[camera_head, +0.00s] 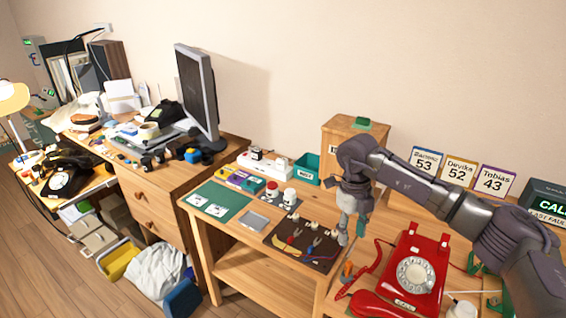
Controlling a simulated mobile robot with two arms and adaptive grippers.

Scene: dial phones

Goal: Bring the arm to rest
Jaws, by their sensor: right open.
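My right arm (440,200) reaches in from the right edge over the wooden bench. Its gripper (350,235) points down above the bench, between the dark tool mat (305,262) and the red dial phone (418,272). The gripper is open, and I see nothing held in it. The red phone's handset (375,304) lies off its body at the bench's front. My left gripper is not in view.
A wooden box (347,138) stands behind my arm. Name cards (460,172) and a dark display (545,205) stand at the back right. A monitor (197,92) and a cluttered desk are at left. Bins (118,260) sit on the floor.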

